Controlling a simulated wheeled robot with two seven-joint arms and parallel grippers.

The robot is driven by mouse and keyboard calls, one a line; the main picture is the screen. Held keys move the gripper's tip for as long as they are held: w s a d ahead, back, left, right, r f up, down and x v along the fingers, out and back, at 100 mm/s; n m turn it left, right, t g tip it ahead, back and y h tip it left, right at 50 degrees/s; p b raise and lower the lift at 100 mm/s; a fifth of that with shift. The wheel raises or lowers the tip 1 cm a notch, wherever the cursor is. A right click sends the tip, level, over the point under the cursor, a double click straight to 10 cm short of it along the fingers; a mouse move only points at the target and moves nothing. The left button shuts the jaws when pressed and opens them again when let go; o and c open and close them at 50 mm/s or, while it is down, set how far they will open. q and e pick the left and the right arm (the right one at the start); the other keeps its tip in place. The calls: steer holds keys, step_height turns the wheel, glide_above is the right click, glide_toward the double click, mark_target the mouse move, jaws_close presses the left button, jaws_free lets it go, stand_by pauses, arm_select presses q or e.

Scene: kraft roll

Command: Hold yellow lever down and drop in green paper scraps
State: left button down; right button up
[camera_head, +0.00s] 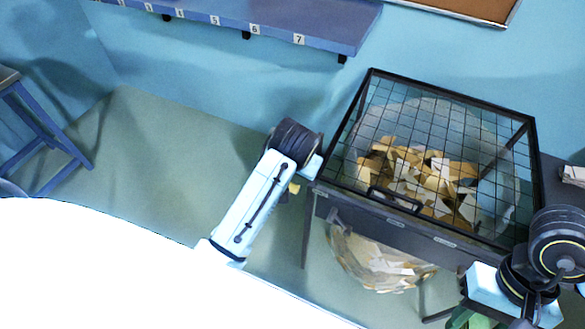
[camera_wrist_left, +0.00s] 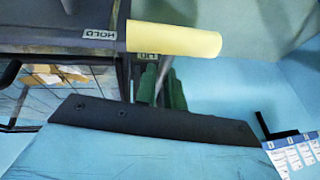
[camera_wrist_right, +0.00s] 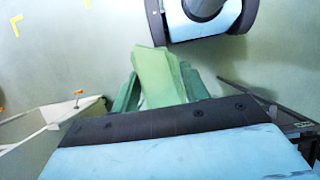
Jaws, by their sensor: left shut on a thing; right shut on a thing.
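The yellow lever (camera_wrist_left: 175,40) sticks out beside a HOLD label in the left wrist view; a small part of it shows in the head view (camera_head: 294,188). My left gripper (camera_wrist_left: 164,68) is shut at the lever, its green fingers reaching to its underside; how deep the grip is, I cannot tell. The green paper scraps (camera_wrist_right: 156,76) are between the fingers of my right gripper (camera_wrist_right: 160,70), which is shut on them. They show partly at the bottom of the head view (camera_head: 472,320). The bin's mesh lid (camera_head: 440,130) looks closed, with a black handle (camera_head: 395,200).
Brown and white scraps (camera_head: 425,175) lie under the mesh, and more show in a clear rounded container (camera_head: 375,262) below. A numbered blue shelf (camera_head: 270,22) runs along the wall. A blue stool (camera_head: 40,135) stands at the left. Floor (camera_head: 160,160) between is clear.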

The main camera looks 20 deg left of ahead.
arm_select(q)
steer(key=shift+w+d+r, duration=0.2)
steer(key=shift+d+r, duration=0.1)
steer(key=shift+d, duration=0.05)
steer(key=c, duration=1.5)
jaws_free()
steer(key=shift+o, duration=0.5)
steer(key=shift+s+a+f, duration=0.1)
steer(key=shift+a+f, duration=0.05)
steer(key=shift+a, duration=0.05)
steer(key=v, duration=1.2)
steer(key=shift+s, duration=0.1)
